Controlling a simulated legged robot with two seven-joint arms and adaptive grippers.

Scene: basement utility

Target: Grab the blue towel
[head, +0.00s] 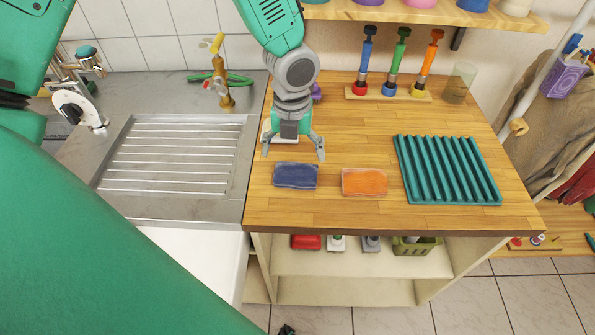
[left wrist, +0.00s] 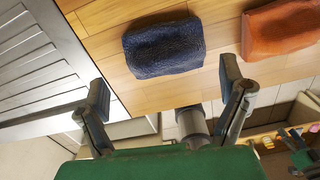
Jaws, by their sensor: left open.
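The blue towel (head: 295,176) lies folded flat on the wooden worktop, near its front left part. It also shows in the left wrist view (left wrist: 163,48), ahead of the fingertips and between their lines. My left gripper (head: 293,147) is open and empty, just behind the towel in the head view, its fingers spread apart. The gripper also shows in the left wrist view (left wrist: 165,84). I see no contact between the fingers and the towel. My right gripper cannot be made out in either view.
An orange towel (head: 364,182) lies right of the blue one. A teal ribbed rack (head: 447,170) sits farther right. A steel drainboard (head: 170,155) is at left. Colored upright tools (head: 395,65) and a clear cup (head: 459,83) stand at the back. Bare worktop surrounds the towels.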

